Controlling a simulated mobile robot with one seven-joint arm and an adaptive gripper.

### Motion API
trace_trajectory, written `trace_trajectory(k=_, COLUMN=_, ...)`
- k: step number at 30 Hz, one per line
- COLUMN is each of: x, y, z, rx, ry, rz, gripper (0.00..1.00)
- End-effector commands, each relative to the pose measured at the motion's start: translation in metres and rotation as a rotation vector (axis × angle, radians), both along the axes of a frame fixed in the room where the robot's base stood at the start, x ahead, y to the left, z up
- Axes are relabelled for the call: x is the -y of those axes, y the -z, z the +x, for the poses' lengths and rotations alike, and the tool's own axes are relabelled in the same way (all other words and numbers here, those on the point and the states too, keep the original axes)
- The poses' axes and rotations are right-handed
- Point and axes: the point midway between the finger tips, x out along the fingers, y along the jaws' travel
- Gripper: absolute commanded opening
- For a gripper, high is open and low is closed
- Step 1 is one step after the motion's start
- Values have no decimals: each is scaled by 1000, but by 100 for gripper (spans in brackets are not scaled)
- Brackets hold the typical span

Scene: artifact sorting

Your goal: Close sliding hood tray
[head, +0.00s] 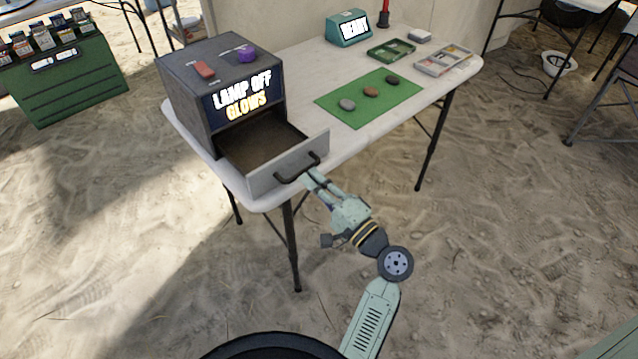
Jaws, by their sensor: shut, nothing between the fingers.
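The hood (190,69) is a dark grey box at the left end of the white table, with a lit sign reading "LAMP OFF GLOWS". Its sliding tray (262,177) is pulled out toward me and stands open, with a grey front panel and a dark bar handle (297,170). The tray's visible inside looks empty. My gripper (310,179) is shut with nothing in it, close to the right end of the tray front, just below the handle. I cannot tell whether the fingertips touch the panel or the handle.
On the white table (318,68) lies a green mat (350,120) with three stones.

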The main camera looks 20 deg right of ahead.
Motion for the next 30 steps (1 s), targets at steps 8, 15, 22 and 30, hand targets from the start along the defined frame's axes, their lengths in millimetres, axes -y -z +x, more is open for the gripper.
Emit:
trace_trajectory(k=8, x=-2, y=0, z=5, rx=1, ry=-2, rz=0, gripper=0)
trace_trajectory(k=15, x=-20, y=1, z=53, rx=2, ry=-5, rz=-1, gripper=0)
trace_trajectory(k=22, x=-29, y=0, z=78, rx=1, ry=-2, rz=-1, gripper=0)
trace_trajectory(k=30, x=-29, y=0, z=79, rx=0, ry=-1, rz=0, gripper=0)
